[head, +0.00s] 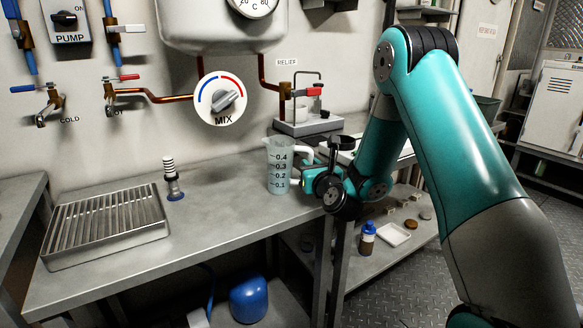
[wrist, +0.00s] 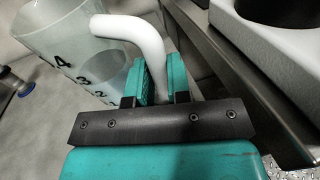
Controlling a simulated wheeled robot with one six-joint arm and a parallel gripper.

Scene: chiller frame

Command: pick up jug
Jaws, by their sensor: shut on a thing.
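The jug (head: 279,168) is a translucent pale vessel with dark measuring marks up to 0.4. It stands upright at the right end of the grey metal bench, below the relief fitting. My gripper (head: 306,180) is at the jug's right side, partly hidden by my own wrist in the head view. In the wrist view my gripper (wrist: 162,82) has its two teal fingers on either side of the white handle (wrist: 135,32), shut on it. The jug's body (wrist: 75,50) shows at the upper left there. I cannot tell whether its base touches the bench.
A slatted metal drain tray (head: 105,220) and a black-and-white striped post (head: 171,178) on a blue base are on the bench to the left.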

